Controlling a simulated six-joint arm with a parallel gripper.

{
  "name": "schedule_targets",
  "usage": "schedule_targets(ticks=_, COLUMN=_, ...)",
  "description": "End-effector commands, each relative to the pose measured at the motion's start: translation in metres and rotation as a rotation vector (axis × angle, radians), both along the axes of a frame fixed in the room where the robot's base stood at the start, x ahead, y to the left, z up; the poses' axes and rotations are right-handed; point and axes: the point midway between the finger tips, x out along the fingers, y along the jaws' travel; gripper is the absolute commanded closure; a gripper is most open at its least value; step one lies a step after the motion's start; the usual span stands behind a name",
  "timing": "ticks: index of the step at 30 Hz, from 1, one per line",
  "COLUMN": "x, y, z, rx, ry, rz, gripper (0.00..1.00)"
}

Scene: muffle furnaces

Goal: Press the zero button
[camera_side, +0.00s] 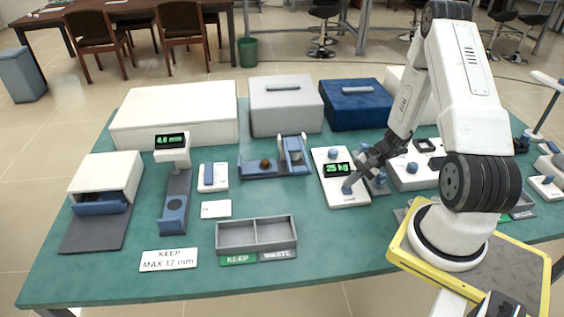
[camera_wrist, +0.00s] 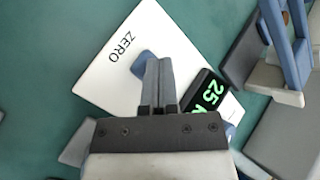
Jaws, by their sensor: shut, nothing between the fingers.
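The zero button is a blue knob (camera_side: 347,189) at the front end of a white panel device (camera_side: 334,197). In the wrist view the blue button (camera_wrist: 141,63) sits beside the printed word ZERO on the white plate (camera_wrist: 113,80). A green-lit display (camera_side: 337,170), also in the wrist view (camera_wrist: 211,93), reads 25 with more characters that are cut off or unclear. My gripper (camera_side: 351,182) is shut and empty, its fingertips (camera_wrist: 158,62) over the button's edge and partly hiding it. I cannot tell whether they touch it.
A second blue knob (camera_side: 332,153) stands at the panel's back end. To the left are a blue-and-grey fixture (camera_side: 291,158) and a two-compartment grey tray (camera_side: 256,249). Grey (camera_side: 286,113) and blue (camera_side: 355,107) boxes stand behind. The green table (camera_side: 330,250) in front is clear.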

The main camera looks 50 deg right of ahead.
Motion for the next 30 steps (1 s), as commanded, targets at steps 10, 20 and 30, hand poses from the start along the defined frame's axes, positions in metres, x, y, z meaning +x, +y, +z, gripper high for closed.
schedule_targets(ticks=10, x=0.0, y=0.0, z=-0.003, rx=0.0, ry=0.0, rz=0.0, gripper=1.0)
schedule_targets(ticks=20, x=0.0, y=0.0, z=-0.002, rx=-0.001, ry=0.0, rz=-0.001, gripper=1.0)
schedule_targets(ticks=30, x=0.0, y=0.0, z=0.01, rx=-0.001, ry=0.0, rz=-0.001, gripper=1.0)
